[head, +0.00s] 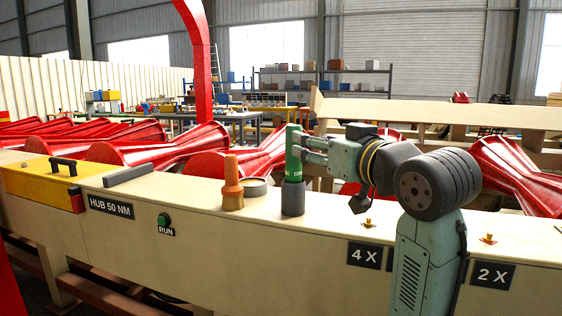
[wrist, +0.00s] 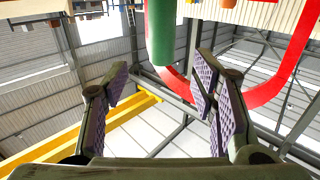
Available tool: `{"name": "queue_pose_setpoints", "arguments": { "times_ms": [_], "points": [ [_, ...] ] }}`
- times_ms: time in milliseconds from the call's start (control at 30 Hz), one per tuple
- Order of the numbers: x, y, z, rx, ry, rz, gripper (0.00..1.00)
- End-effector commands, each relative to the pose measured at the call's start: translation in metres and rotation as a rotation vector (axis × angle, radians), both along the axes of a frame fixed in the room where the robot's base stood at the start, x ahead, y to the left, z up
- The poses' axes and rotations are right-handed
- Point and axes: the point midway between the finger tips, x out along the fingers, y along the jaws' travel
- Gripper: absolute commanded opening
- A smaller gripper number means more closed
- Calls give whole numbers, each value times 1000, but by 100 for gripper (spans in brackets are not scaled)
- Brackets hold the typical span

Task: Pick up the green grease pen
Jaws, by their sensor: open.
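The green grease pen (head: 294,158) stands upright in a dark grey cup (head: 292,197) on the cream ledge of the line. My gripper (head: 302,148) comes in from the right, level with the pen's upper half, its fingertips at the pen's right edge. In the wrist view, my gripper (wrist: 160,78) is open, with two padded fingers apart and nothing held. The green pen (wrist: 161,32) shows at the top of that view, in line with the gap between the fingers. How far it lies from the fingertips is hard to tell.
An orange-brown wooden-handled brush (head: 232,182) and a grey round dish (head: 253,187) stand left of the cup. A yellow box (head: 40,182) with a black handle is farther left. Red flared rollers (head: 150,150) lie behind the ledge. Small brass fittings (head: 368,223) sit on the ledge at right.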

Motion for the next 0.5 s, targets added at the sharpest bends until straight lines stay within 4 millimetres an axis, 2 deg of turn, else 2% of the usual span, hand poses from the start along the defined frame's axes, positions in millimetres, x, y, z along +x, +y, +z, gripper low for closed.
{"name": "queue_pose_setpoints", "arguments": {
  "times_ms": [200,367,500],
  "points": [
    [31,17,1,0,2,3,52],
    [41,23,1,0,0,3,52],
    [57,33,3,-1,2,3,52]
  ]
}}
